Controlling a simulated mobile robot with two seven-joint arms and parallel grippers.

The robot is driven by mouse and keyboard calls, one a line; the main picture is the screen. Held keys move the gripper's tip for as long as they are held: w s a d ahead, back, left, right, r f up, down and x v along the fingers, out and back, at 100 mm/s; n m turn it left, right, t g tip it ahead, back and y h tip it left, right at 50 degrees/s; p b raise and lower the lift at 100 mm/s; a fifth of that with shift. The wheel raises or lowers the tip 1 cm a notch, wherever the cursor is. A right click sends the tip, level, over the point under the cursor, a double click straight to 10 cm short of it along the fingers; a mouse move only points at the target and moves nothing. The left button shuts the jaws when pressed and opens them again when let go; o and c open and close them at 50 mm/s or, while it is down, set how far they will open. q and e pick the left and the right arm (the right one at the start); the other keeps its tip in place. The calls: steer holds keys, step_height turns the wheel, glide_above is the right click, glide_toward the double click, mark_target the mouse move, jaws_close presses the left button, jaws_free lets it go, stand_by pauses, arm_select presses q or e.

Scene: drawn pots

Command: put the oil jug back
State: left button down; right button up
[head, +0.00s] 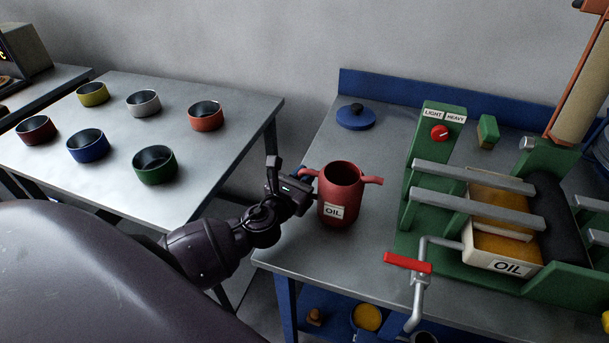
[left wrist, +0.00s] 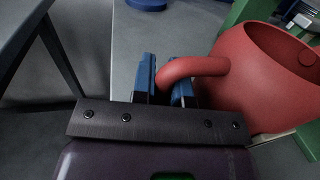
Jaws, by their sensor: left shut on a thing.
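The red oil jug (head: 338,190) is upright and open-topped, with a white OIL label on its front and a handle on each side. It is at the left part of the grey bench; I cannot tell whether its base touches the top. My left gripper (head: 304,180) comes from the left and is shut on the jug's left handle. In the left wrist view, the blue fingers of the left gripper (left wrist: 164,80) sit on both sides of the handle, and the jug (left wrist: 255,85) fills the right side. My right gripper is not in view.
A blue lid (head: 356,118) lies behind the jug. A green machine (head: 418,170) with an oil tray (head: 505,262) and a red-handled crank (head: 408,263) stands to the right. Several coloured bowls stand on the left table (head: 112,163). A gap separates the tables.

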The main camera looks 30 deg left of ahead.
arm_select(q)
steer(key=c, duration=1.2)
jaws_free()
steer(key=shift+o, duration=0.3)
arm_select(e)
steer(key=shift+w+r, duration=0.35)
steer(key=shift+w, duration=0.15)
arm_select(q)
steer(key=shift+r, duration=0.15)
steer(key=s, duration=1)
steer(key=shift+s+d+b, duration=0.25)
steer(key=shift+s+b, duration=0.1)
steer(key=shift+b, duration=0.05)
steer(key=shift+s, duration=0.65)
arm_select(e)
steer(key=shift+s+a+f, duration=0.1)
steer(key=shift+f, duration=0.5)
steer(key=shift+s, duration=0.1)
